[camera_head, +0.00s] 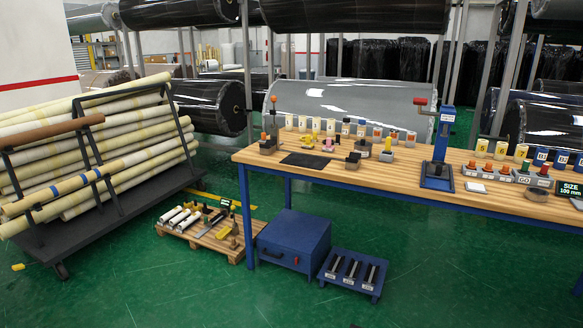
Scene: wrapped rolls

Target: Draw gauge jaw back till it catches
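No gauge jaw can be made out for certain at this distance. A low wooden pallet (195,238) on the floor carries a grey bar-like tool (211,224) with yellow pieces (224,233) near it; I cannot tell whether this is the gauge. A small dark display (225,203) stands at the pallet's back. On the long wooden workbench (340,172), a sign (569,190) at the right reads "SIZE 100 mm". A blue press-like stand with a red handle (441,150) stands mid-bench. Neither of my grippers is in view.
A rack of long wrapped rolls (95,150) stands at left. A blue box (293,240) and a blue tray (352,274) with dark tools sit by the bench. Several small blocks, cans and fixtures line the bench top. Green floor in front is clear.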

